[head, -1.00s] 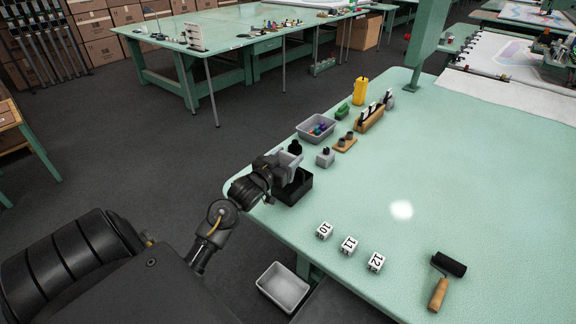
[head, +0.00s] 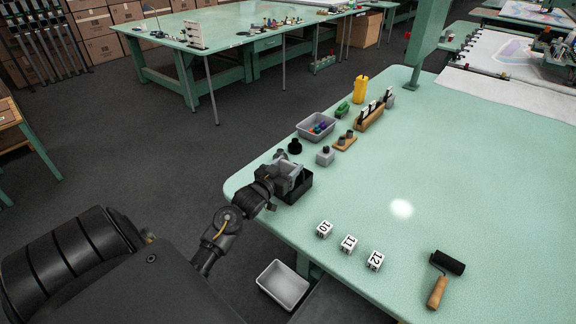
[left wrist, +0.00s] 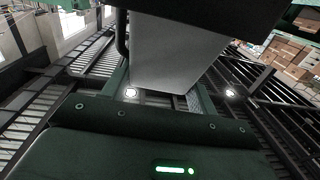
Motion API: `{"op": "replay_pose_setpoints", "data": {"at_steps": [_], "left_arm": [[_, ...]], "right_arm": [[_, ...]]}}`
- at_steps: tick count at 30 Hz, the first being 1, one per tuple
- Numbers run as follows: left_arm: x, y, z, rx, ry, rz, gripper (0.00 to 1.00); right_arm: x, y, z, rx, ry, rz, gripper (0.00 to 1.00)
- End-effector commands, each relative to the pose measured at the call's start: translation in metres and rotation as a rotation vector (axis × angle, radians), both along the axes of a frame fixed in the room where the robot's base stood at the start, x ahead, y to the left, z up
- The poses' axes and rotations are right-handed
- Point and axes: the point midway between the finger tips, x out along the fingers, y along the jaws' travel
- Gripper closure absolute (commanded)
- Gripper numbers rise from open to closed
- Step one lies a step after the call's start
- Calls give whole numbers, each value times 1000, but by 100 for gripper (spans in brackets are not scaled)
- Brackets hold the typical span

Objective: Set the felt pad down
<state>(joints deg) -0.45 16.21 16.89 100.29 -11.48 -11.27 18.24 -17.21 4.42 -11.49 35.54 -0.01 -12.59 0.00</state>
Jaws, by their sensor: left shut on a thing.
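My left gripper (head: 290,174) is at the near left corner of the green table, at the black open tray (head: 303,188). It is shut on a grey block-like piece, which I take to be the felt pad (head: 293,169). The pad is at or just above the tray. My gripper hides part of it, and I cannot tell whether it touches the tray's floor. In the left wrist view the pale grey pad (left wrist: 165,55) fills the upper middle, under a dark edge. My right gripper is not in view.
Behind the tray stand a small black round piece (head: 295,146), a grey bin (head: 318,127) with coloured pieces and a grey block (head: 325,156). Numbered white cubes (head: 348,244) and a black roller (head: 447,263) lie nearer. The table's middle is clear.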

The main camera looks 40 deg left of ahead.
Motion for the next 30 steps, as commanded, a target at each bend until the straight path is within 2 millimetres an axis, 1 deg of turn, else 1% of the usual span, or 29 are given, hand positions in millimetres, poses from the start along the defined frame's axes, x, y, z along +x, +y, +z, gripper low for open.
{"op": "replay_pose_setpoints", "data": {"at_steps": [3, 6, 7, 11, 20, 23, 24, 26, 30], "left_arm": [[0, 0, -4, 0, 1, 0, 63], [0, 0, -5, 0, 2, 0, 63], [0, 0, -5, -1, 3, 0, 38], [0, 0, -5, -1, 4, 0, 21], [-1, 0, -5, -3, 7, 1, 20], [-1, 0, 3, -2, 5, 1, 20], [-1, 0, 10, -1, 4, 1, 20], [-12, -1, 4, -1, 7, 1, 20], [-42, -4, 4, -1, 5, 0, 20]], "right_arm": [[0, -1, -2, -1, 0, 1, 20], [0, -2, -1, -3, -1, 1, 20], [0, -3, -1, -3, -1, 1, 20], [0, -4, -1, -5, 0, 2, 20], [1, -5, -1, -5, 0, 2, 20], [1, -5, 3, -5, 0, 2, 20], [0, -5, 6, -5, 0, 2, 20], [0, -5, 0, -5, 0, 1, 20], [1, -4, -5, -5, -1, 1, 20]]}}
